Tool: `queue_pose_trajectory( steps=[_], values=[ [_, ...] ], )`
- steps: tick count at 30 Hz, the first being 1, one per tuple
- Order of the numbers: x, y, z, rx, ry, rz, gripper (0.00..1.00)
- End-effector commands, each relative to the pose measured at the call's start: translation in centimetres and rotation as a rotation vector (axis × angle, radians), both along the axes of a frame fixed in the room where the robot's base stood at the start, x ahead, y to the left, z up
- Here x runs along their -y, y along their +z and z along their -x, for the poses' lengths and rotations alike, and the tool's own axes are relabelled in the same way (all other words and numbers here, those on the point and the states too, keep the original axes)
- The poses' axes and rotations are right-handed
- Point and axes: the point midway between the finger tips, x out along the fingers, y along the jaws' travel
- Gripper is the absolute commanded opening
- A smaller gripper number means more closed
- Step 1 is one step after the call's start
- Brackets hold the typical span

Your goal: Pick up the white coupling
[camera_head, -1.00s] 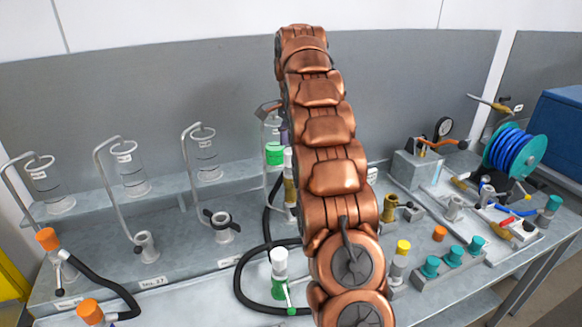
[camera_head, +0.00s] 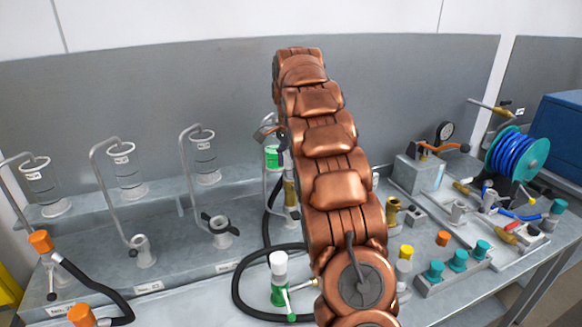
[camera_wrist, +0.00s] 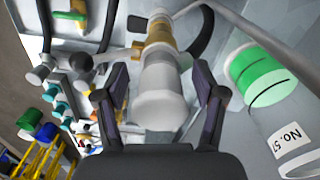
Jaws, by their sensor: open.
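The white coupling (camera_wrist: 160,108) is a pale, rounded cylinder in the middle of the wrist view. It is in line with a brass-coloured fitting (camera_wrist: 160,38) behind it. My gripper (camera_wrist: 160,72) is open, with one dark finger on each side of the coupling. Small gaps show between fingers and coupling, so they look apart. In the head view my copper arm hides most of the gripper and this coupling; a brass fitting (camera_head: 290,190) shows beside the arm. Another white-topped piece (camera_head: 278,263) stands on a green fitting nearer the front.
A green-capped clear cylinder (camera_wrist: 262,75) labelled No. 57 stands close right of the gripper in the wrist view. A black hose (camera_head: 237,290) loops on the bench. Teal and orange fittings and a blue hose reel (camera_head: 515,155) are at right. Bent-tube stands (camera_head: 130,170) are at left.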

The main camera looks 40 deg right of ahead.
Motion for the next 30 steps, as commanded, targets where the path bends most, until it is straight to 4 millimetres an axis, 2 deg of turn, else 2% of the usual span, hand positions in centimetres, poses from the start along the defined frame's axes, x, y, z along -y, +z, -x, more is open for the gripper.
queue_pose_trajectory(
  steps=[7, 14, 30],
  values=[
    [0.0, -1.1, 0.0, 0.001, 0.0, -0.001, 0.7],
    [0.0, -1.2, 0.0, 0.002, 0.0, 0.0, 0.69],
    [0.0, -1.2, 0.0, 0.003, 0.0, 0.001, 0.12]
  ],
)
